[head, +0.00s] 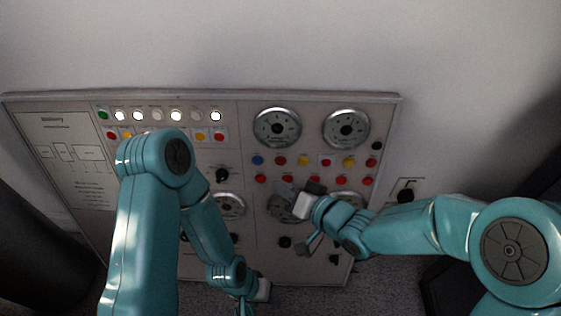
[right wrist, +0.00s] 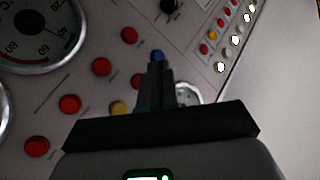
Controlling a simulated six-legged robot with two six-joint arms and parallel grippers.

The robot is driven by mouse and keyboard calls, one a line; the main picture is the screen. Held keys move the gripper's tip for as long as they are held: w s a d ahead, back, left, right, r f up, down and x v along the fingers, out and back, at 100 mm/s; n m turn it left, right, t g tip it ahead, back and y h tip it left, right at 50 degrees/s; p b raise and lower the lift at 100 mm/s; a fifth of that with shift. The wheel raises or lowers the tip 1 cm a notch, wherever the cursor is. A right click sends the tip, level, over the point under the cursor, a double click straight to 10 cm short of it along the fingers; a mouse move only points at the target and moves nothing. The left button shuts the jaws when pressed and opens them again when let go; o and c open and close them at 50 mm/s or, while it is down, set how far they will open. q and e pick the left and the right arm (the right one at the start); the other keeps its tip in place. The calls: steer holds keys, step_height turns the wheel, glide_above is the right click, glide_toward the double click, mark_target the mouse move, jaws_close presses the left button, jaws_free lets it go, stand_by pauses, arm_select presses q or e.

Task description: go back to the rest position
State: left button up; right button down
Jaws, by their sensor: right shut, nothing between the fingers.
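The control panel (head: 130,95) stands in front of me, with dials, knobs, lamps and coloured buttons. My right gripper (head: 285,190) is in front of its right half, below the rows of buttons. In the right wrist view the right fingers (right wrist: 157,72) are shut with nothing between them. Their tips overlap the blue button (right wrist: 157,55); I cannot tell whether they touch it. The blue button also shows in the head view (head: 257,160). My left gripper (head: 263,290) is low near the panel's bottom edge; its fingers are not clear.
Two large round dials (head: 277,127) sit at the panel's upper right, with smaller dials partly hidden by my arms. A wall socket (head: 405,190) is right of the panel. The grey wall (head: 300,45) above is clear. Dark objects stand at the far left (head: 35,225) and lower right.

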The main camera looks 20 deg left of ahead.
stand_by(0.3)
steer(key=s+d+f+m+h, duration=0.1)
steer(key=d+f+m+h, duration=0.55)
steer(key=d+f, duration=1.1)
steer(key=s+d+f+g+h, duration=0.1)
steer(key=s+d+f+g, duration=0.25)
steer(key=s, duration=0.55)
steer(key=s+d+f+g+h, duration=0.25)
steer(key=s+d+f, duration=0.2)
steer(key=s, duration=0.45)
step_height(320, 180, up, 25)
steer(key=p, duration=2.5)
steer(key=shift+w+a+n+y, duration=0.25)
steer(key=shift+a+n+y, duration=0.15)
steer(key=shift+a+n, duration=0.05)
